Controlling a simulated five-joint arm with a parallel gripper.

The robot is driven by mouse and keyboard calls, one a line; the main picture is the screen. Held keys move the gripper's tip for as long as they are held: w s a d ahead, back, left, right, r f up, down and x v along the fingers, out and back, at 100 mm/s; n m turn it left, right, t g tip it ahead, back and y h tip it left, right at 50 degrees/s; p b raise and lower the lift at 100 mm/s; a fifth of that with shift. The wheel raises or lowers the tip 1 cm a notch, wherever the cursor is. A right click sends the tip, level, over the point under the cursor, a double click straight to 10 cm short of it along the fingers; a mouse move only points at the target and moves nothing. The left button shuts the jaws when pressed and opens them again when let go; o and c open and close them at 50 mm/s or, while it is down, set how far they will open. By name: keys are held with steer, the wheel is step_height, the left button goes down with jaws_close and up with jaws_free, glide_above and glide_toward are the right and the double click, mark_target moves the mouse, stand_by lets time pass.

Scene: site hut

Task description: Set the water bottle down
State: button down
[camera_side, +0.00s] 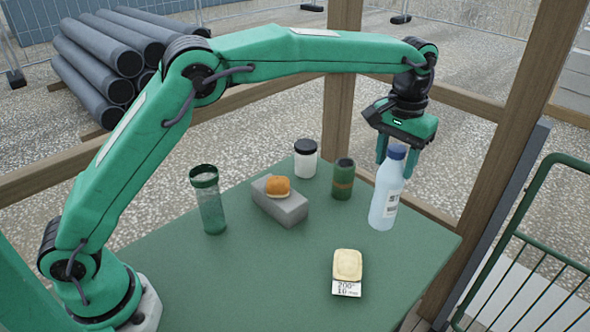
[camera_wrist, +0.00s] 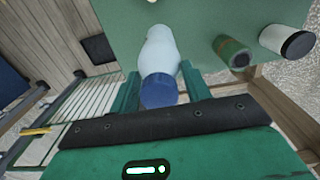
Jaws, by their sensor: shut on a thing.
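The water bottle (camera_side: 384,203) is pale blue with a dark blue cap and a white label, and leans slightly in the side view. My gripper (camera_side: 397,160) is above it, pointing down, with its fingers shut on the bottle near the cap. In the wrist view the bottle (camera_wrist: 160,48) lies between the two fingers of my gripper (camera_wrist: 159,85), cap nearest the camera. The bottle's base is over the right part of the green table (camera_side: 270,290); I cannot tell whether it touches the top.
A dark green jar (camera_side: 343,180) stands just left of the bottle, with a black-lidded white cup (camera_side: 305,160) behind. A grey block (camera_side: 281,207) carries an orange-brown bun (camera_side: 278,186). A green tumbler (camera_side: 209,205) is at left. A pale item (camera_side: 347,265) on a card lies in front.

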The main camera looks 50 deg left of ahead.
steer(key=w+a+f, duration=0.2)
steer(key=w+f, duration=0.1)
steer(key=f, duration=0.3)
steer(key=shift+w+a+f, duration=0.2)
steer(key=shift+a+f, duration=0.05)
steer(key=shift+a, duration=0.15)
steer(key=shift+f, duration=0.15)
stand_by(0.4)
steer(key=c, duration=0.7)
jaws_free()
steer(key=shift+o, duration=0.2)
step_height(320, 180, up, 12)
steer(key=shift+a+r, duration=0.1)
steer(key=shift+r, duration=0.1)
stand_by(0.3)
